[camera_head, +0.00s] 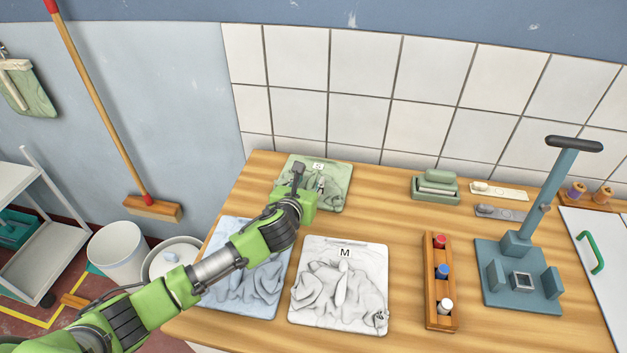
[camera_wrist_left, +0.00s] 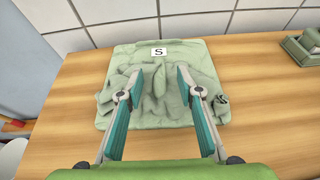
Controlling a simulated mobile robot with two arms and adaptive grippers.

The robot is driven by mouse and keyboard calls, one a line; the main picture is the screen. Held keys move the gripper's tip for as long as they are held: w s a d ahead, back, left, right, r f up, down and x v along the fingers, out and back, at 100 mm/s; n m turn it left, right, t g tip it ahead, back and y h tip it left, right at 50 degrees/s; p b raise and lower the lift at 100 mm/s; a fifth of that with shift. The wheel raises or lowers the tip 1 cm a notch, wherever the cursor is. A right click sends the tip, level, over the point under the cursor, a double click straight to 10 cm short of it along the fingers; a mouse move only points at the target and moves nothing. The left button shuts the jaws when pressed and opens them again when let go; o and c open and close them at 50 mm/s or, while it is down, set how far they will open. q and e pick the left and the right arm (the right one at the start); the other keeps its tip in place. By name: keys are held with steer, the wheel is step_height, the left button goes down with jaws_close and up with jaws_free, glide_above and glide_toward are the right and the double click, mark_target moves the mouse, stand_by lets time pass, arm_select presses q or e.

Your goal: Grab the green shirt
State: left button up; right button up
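The green shirt (camera_head: 339,180) lies folded and rumpled near the back left of the wooden table, partly hidden by my left gripper. In the left wrist view the green shirt (camera_wrist_left: 158,66) fills the space ahead, with an "S" label at its far edge. My left gripper (camera_head: 310,178) is over the shirt. In the left wrist view my left gripper (camera_wrist_left: 160,80) has its two fingers spread apart, with shirt cloth visible between them and nothing held. I cannot tell whether the fingertips touch the cloth. My right gripper is not in view.
A blue shirt (camera_head: 243,291) and a white shirt (camera_head: 342,297) marked "M" lie nearer on the wooden table (camera_head: 400,215). A wooden rack (camera_head: 430,258) of small bottles and a blue-grey press stand (camera_head: 500,257) stand to the right. The tiled wall (camera_head: 365,63) is close behind.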

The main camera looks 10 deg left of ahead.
mark_target(313, 175)
arm_select(q)
steer(key=shift+x, duration=2.25)
steer(key=shift+a, duration=0.1)
jaws_close()
